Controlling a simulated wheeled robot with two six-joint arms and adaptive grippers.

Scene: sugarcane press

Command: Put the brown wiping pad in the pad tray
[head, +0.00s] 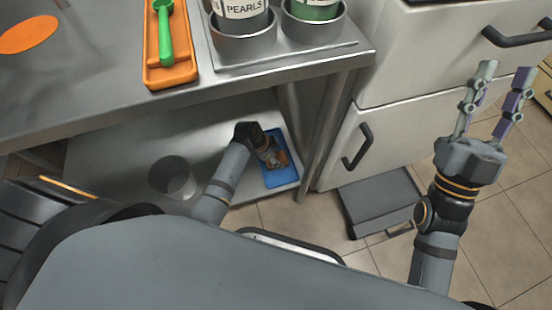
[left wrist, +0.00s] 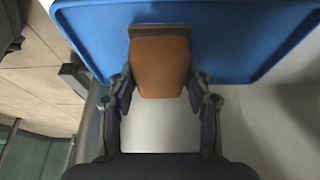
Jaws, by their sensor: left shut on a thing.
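The brown wiping pad (left wrist: 160,68) is between the fingers of my left gripper (left wrist: 160,95) in the left wrist view. My left gripper is shut on it, one finger against each side. The blue pad tray (left wrist: 230,45) lies right behind the pad in that view. In the head view the tray (head: 283,174) is on the lower shelf, and my left gripper (head: 272,155) is over it with the pad (head: 282,159) partly hidden. I cannot tell whether the pad touches the tray floor. My right gripper (head: 503,95) is open and empty, at the right above the floor.
The metal counter (head: 100,90) overhangs the shelf. An orange tray (head: 170,70) with a green utensil (head: 165,35) lies on it. A table leg (head: 325,130) stands right of the blue tray.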

